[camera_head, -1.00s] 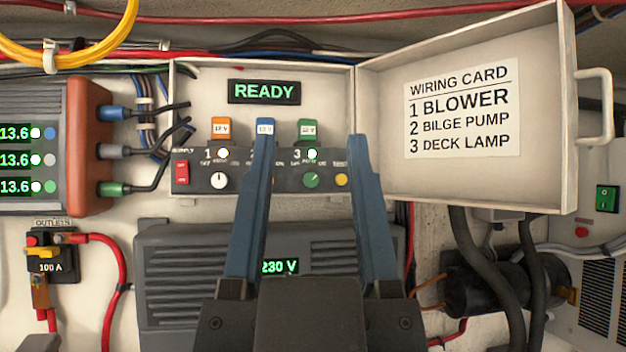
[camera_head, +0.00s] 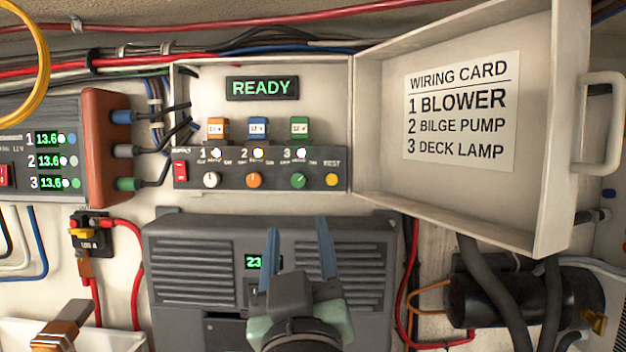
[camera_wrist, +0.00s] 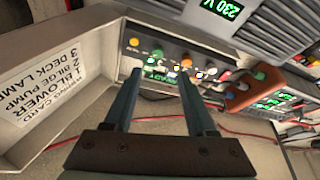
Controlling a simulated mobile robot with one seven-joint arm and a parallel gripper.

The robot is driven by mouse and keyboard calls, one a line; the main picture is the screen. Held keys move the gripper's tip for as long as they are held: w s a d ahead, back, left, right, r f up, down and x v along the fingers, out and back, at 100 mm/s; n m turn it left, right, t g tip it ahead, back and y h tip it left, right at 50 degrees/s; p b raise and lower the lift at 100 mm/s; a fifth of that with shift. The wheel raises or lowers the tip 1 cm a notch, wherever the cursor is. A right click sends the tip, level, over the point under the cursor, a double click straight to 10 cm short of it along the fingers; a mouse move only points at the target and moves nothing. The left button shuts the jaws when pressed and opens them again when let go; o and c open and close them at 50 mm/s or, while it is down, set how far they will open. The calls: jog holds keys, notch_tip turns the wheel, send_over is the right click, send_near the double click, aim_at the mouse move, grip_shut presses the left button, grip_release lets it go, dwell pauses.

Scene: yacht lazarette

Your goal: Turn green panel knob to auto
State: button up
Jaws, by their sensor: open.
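The green panel knob (camera_head: 298,180) is on the dark strip of the open control panel (camera_head: 330,182), below the number 3 and a green lamp. Its pointer mark is too small to read surely. The knob also shows in the wrist view (camera_wrist: 158,54), where the panel appears upside down. My gripper (camera_head: 298,228) is open and empty, its fingertips below the panel strip in the head view. In the wrist view my gripper (camera_wrist: 160,75) has its two fingers apart, touching no knob.
A white knob (camera_head: 211,180) and an orange knob (camera_head: 254,180) are left of the green one; a yellow test button (camera_head: 332,180) is right. A READY display (camera_head: 262,88) is above. The open lid (camera_head: 460,190) bounds the right side. A grey 230 V unit (camera_head: 180,270) is below.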

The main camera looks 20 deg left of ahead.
aim_at(299, 184)
jog(key=p+x, duration=0.4)
jog(key=x, duration=0.5)
jog(key=shift+w+r, duration=0.1)
jog(key=shift+r, duration=0.05)
jog(key=shift+w+a+r, duration=0.1)
jog(key=shift+w, duration=0.45)
grip_shut()
